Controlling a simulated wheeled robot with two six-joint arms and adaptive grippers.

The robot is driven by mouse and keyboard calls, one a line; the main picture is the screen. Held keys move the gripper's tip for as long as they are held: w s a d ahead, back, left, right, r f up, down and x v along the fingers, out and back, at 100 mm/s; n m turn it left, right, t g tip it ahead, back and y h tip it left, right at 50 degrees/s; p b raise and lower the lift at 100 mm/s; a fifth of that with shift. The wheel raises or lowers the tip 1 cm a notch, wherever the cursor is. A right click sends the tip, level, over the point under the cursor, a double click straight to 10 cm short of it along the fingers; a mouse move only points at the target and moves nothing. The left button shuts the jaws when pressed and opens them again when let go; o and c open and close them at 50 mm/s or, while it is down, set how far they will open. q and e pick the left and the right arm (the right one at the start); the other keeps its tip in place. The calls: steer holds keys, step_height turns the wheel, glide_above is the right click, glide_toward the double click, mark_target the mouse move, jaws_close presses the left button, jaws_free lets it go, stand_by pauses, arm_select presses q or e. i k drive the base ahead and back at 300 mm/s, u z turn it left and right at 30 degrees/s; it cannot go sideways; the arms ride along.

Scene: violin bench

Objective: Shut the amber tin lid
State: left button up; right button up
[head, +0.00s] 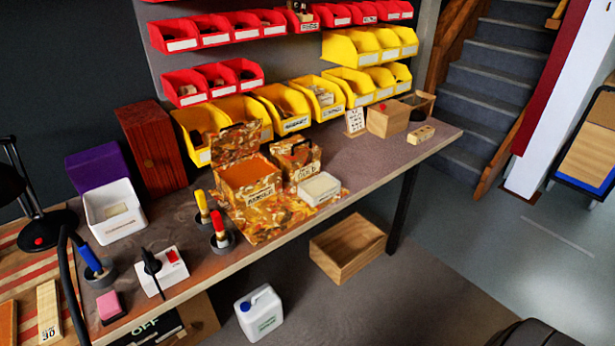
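A tin (250,185) with an orange, brown and cream mottled pattern stands on the bench, its orange interior showing. Its lid (236,139) stands raised at the back, so the tin is open. A label is on its front, too small to read surely. A second box (299,160) in the same pattern stands just to the right and looks closed, with a dark handle or catch on top. Both stand at a similarly patterned mat (262,222). Neither of my grippers shows in the head view.
A pale block (319,188) lies right of the tin. Yellow-handled (202,205) and red-handled (219,228) tools stand upright at its left. Yellow bins (283,108) hang close behind. A white switch box (161,272) sits front left.

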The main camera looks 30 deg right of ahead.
mark_target(233, 142)
steer(key=z, duration=0.7)
steer(key=k, duration=0.35)
steer(key=z, duration=1.4)
steer(key=i, duration=2.05)
steer(key=u, duration=0.65)
